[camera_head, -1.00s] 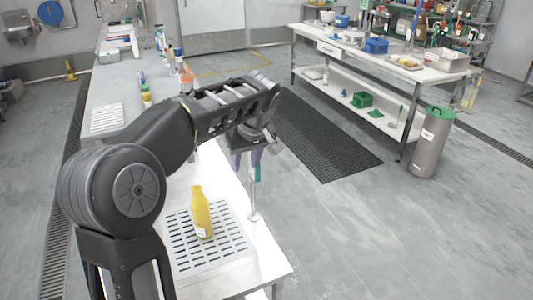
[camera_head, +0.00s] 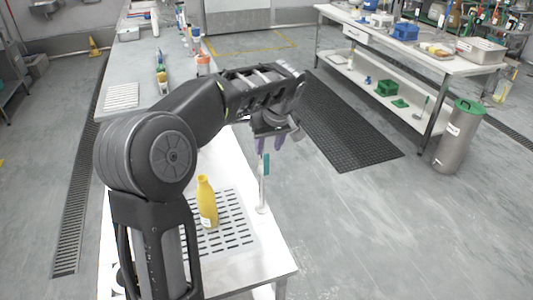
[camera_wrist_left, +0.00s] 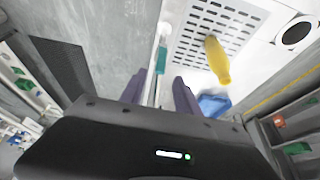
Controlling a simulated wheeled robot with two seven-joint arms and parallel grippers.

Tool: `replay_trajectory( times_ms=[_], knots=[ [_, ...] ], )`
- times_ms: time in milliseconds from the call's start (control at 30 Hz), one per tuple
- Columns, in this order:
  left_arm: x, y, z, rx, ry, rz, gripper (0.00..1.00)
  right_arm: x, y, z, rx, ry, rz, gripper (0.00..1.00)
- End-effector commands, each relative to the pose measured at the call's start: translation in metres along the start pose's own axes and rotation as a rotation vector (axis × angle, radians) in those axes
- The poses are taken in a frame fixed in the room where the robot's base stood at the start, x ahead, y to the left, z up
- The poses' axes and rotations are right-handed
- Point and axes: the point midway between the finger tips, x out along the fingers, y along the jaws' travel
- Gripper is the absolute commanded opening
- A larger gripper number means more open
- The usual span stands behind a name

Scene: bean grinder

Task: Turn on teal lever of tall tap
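The tall tap (camera_head: 262,190) is a thin pale post near the right edge of the white counter, with a teal lever (camera_head: 266,164) at its top. My left gripper (camera_head: 270,147) points down just above the lever, its two purple-grey fingers apart and empty. In the left wrist view the teal lever (camera_wrist_left: 161,60) shows between the open fingers (camera_wrist_left: 159,90), towards the far side of the gap. I cannot tell whether a finger touches it. My right gripper is not in view.
A yellow bottle (camera_head: 207,203) stands upright on the slotted drain grate (camera_head: 238,235), left of the tap. A blue object (camera_wrist_left: 214,104) lies near the bottle in the wrist view. Open floor with a black mat (camera_head: 350,130) lies to the right.

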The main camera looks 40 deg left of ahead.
Motion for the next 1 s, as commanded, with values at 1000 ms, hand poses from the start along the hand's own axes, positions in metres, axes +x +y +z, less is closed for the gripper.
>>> replay_trajectory(
  times_ms=[1000],
  knots=[
    [0.053, 0.000, 0.000, 0.000, 0.000, 0.000, 0.11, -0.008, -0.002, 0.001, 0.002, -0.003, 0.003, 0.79]
  ],
)
